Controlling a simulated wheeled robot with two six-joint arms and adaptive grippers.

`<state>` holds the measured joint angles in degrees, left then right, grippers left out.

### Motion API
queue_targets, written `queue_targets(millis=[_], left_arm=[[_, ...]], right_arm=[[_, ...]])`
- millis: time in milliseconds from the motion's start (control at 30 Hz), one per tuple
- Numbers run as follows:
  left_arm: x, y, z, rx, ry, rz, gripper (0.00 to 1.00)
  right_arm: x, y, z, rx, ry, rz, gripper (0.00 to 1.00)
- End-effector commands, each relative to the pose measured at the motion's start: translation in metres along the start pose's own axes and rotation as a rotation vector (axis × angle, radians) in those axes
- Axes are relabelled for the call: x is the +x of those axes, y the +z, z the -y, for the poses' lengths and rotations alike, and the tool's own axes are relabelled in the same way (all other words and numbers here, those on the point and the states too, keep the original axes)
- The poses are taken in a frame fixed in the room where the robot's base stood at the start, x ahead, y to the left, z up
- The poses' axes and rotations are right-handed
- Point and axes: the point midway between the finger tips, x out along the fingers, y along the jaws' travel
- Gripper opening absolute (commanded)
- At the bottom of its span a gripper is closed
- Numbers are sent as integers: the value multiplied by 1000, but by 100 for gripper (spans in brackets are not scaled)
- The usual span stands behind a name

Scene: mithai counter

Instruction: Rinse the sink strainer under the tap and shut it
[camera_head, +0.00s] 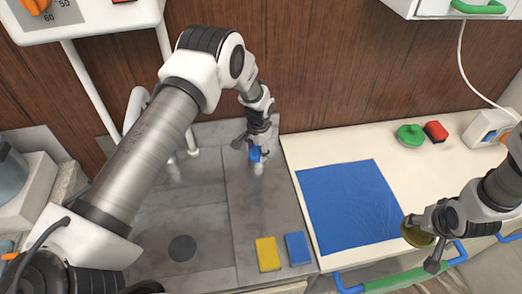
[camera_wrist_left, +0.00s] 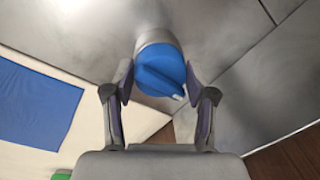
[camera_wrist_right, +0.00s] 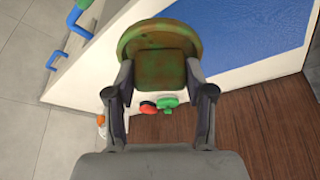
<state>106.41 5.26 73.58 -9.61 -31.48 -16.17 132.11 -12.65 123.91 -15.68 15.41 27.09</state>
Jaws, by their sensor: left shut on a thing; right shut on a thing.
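My left gripper (camera_head: 254,146) is shut on a blue tap knob (camera_head: 255,155) on the grey metal surface right of the basin. In the left wrist view the ridged blue knob (camera_wrist_left: 158,68) sits between both fingers. My right gripper (camera_wrist_right: 160,80) is shut on the strainer (camera_wrist_right: 158,42), a round piece with green and brown grime. In the head view the strainer (camera_head: 415,234) is at the right, by the front corner of the blue cloth, far from the sink. A thin white spout (camera_head: 193,140) is partly hidden behind my left arm. I cannot tell whether water runs.
The grey sink (camera_head: 205,222) has a dark round drain (camera_head: 182,248). A yellow sponge (camera_head: 268,254) and a blue sponge (camera_head: 298,248) lie at its front right. The blue cloth (camera_head: 345,205) covers the counter. A green lidded item (camera_head: 410,135) and a red block (camera_head: 436,131) stand behind.

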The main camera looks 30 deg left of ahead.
Motion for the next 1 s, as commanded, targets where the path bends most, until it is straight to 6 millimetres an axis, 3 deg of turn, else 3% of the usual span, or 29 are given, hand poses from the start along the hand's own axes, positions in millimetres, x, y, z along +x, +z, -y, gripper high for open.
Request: queue_targets(millis=[267,633,667,700,1000], left_arm=[[6,0,0,224,0,-17,21],[1,1,-1,299,1,-19,21],[1,1,-1,299,1,-19,67],[1,1,-1,298,1,-19,81],[0,1,0,297,1,-19,82]], right_arm=[[33,14,0,0,0,0,19],[33,14,0,0,0,0,19],[33,14,0,0,0,0,19],[33,14,0,0,0,0,19],[32,14,0,0,0,0,19]])
